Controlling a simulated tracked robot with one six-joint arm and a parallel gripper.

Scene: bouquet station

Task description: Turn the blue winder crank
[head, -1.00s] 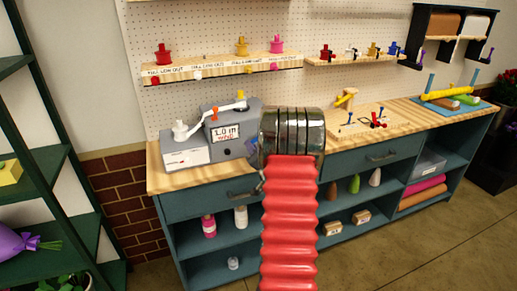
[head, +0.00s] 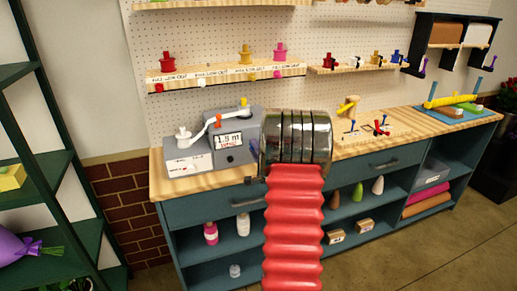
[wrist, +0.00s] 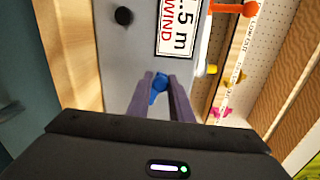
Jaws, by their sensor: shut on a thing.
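The grey winder (head: 245,128) stands at the left end of the workbench, and its display (head: 229,141) reads 1.5 m WIND. In the wrist view the winder's grey face (wrist: 135,60) fills the middle, with the sign and a black knob (wrist: 123,16) on it. My gripper (wrist: 160,86) has its two purple-grey fingers closed on the blue crank handle (wrist: 159,81) in front of that face. Only the handle's top shows between the fingers. In the head view my red arm and chrome wrist hide the gripper and the crank.
Shelves with coloured spools (head: 245,54) hang on the pegboard behind. A wooden jig board (head: 372,134) sits right of my arm. A dark green rack (head: 45,150) stands far left.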

